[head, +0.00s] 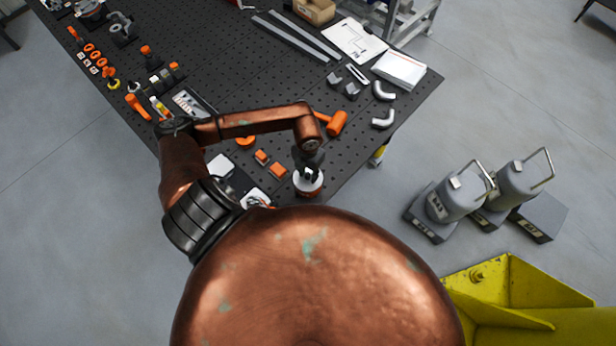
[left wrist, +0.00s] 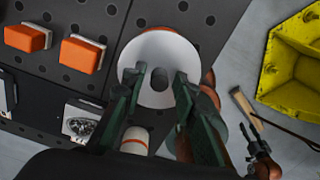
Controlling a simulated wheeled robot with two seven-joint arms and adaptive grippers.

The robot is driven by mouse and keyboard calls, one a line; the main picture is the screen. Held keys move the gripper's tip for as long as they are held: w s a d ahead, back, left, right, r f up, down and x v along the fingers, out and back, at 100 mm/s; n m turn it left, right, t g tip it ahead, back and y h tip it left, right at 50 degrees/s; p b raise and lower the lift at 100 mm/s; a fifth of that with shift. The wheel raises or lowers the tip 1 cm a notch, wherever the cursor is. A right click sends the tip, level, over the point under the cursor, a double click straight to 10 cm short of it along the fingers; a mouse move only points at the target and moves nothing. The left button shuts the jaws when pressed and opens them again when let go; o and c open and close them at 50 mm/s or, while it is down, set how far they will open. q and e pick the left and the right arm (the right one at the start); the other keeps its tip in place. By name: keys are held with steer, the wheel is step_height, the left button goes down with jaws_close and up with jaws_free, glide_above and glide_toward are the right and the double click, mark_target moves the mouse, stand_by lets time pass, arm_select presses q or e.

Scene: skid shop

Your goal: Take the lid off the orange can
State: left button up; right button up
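The orange can (head: 309,193) stands near the front right corner of the black perforated bench, mostly hidden under its round white lid (left wrist: 150,50). A grey knob (left wrist: 157,83) stands up from the middle of the lid. My left gripper (head: 308,170) is above the can, pointing down. In the left wrist view its two dark green fingers (left wrist: 161,78) are apart, one on each side of the knob, with a gap visible between them and the knob. The lid appears to rest on the can.
Orange blocks (head: 278,170) lie left of the can, and an orange hammer-like tool (head: 337,122) lies behind it. Grey pipe elbows (head: 383,118) are farther back. The bench edge is close on the can's right. Grey canisters (head: 459,197) stand on the floor beyond.

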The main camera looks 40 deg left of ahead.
arm_select(q)
jaws_close()
steer(key=shift+r, duration=0.15)
